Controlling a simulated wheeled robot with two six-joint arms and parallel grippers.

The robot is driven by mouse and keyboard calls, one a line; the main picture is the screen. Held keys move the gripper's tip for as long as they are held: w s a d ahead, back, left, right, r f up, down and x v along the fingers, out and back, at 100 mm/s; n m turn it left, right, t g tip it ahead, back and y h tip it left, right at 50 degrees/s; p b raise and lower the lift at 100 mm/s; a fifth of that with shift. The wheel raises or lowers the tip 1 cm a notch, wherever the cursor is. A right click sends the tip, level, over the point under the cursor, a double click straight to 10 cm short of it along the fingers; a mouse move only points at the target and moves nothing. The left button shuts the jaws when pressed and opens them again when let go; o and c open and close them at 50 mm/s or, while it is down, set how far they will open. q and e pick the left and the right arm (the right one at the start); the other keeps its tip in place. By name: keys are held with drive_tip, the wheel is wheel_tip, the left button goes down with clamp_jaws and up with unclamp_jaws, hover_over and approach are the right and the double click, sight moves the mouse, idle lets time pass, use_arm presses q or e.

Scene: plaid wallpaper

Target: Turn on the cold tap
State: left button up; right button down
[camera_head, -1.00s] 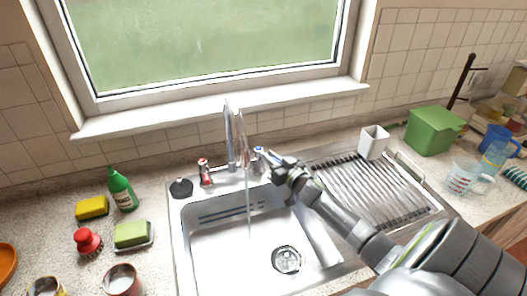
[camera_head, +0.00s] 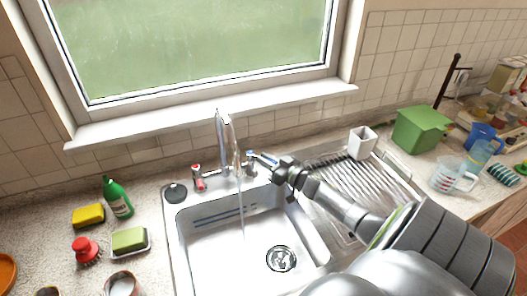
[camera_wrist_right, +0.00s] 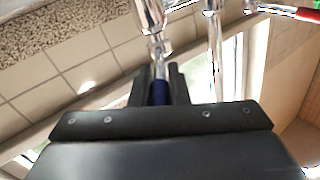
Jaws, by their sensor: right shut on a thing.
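The cold tap (camera_head: 251,158) has a blue-marked lever and stands at the right of the spout on the back rim of the sink. My right gripper (camera_head: 268,160) is shut on the cold tap's lever; in the right wrist view the blue part (camera_wrist_right: 160,92) sits between the fingers. The hot tap (camera_head: 198,178), marked red, stands left of the spout (camera_head: 226,140). A thin stream of water (camera_head: 241,205) falls from the spout into the sink (camera_head: 225,240). My left gripper is not in view.
A ribbed drainer (camera_head: 370,185) with a white cup (camera_head: 361,143) lies right of the sink. A green box (camera_head: 420,130) and measuring jug (camera_head: 448,175) stand farther right. A green bottle (camera_head: 118,198), yellow sponge (camera_head: 88,216) and red brush (camera_head: 85,248) are on the left counter.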

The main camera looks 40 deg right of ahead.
drive_tip(key=c, duration=1.4)
unclamp_jaws()
wheel_tip(320, 180, up, 10)
drive_tip(key=shift+p, duration=0.4)
